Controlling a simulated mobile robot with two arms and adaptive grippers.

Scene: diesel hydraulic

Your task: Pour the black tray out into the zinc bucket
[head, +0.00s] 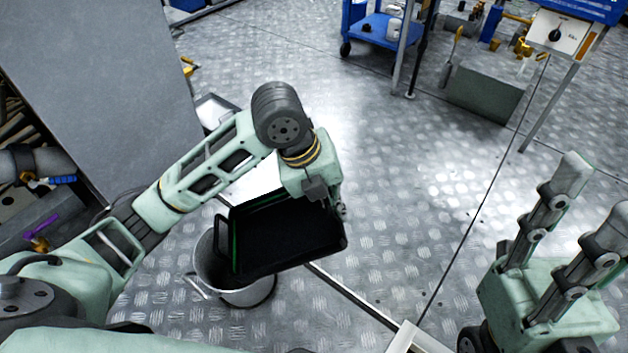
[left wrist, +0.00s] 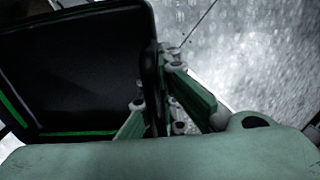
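The black tray (head: 290,238) hangs tilted above the zinc bucket (head: 250,292), partly covering its mouth. The tray's inside looks dark, and I see no loose contents in it. My left gripper (head: 338,208) is shut on the tray's right end. In the left wrist view the tray (left wrist: 85,70) fills the left side, and the fingers of my left gripper (left wrist: 155,108) close around its end handle. The bucket stands upright on the floor; I cannot see what is inside it. My right gripper (head: 597,192) is open and empty at the right, with its fingers apart.
A grey cabinet or panel (head: 95,80) stands at the upper left. A blue cart (head: 375,28) and a grey block (head: 490,95) are at the back right. A pale rail (head: 355,298) runs along the floor right of the bucket. The middle floor is clear.

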